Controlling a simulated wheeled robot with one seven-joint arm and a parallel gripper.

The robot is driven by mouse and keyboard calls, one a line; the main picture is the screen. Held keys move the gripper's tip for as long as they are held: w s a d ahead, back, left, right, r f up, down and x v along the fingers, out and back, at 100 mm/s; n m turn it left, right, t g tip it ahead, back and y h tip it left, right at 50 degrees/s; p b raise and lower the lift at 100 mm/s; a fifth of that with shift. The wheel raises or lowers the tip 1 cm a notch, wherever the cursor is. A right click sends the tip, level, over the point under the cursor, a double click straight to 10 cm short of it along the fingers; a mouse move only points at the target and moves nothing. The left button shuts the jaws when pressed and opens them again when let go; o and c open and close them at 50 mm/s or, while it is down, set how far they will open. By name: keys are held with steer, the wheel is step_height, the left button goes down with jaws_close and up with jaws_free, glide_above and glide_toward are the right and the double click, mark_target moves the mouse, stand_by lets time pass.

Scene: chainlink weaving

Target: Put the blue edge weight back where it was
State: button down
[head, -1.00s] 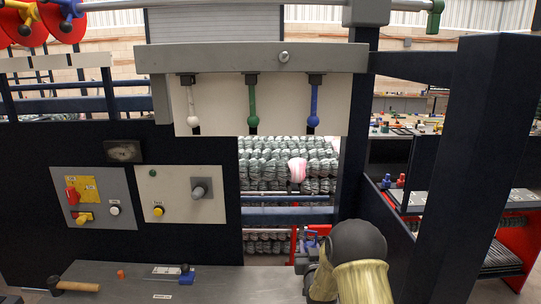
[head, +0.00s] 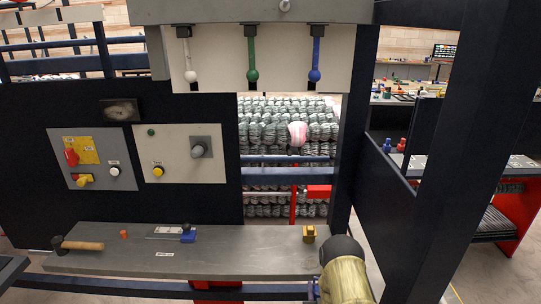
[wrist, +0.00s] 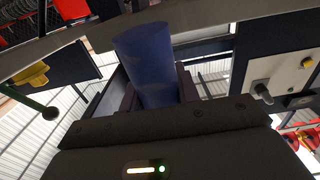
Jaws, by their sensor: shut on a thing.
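In the wrist view, a blue cylinder (wrist: 147,52), which looks like the blue edge weight, stands up between the dark fingers of my gripper (wrist: 158,92). My gripper is shut on it. Its far end is in clear view and its lower end is hidden by the gripper body. In the head view, my arm covers the gripper at the bottom, right of centre, so the held weight does not show there. A small blue piece (head: 388,145) stands beside a red piece (head: 402,146) on the shelf at the right.
The grey bench (head: 230,262) holds a hammer (head: 82,245), an orange piece (head: 124,234), a blue-handled tool (head: 188,237) and a yellow block (head: 309,234). White, green and blue levers (head: 315,75) hang above. A dark post (head: 450,150) stands right of my arm.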

step_height(320, 180, down, 7)
steer(key=b, duration=0.6)
steer(key=shift+f, duration=0.1)
stand_by(1.9)
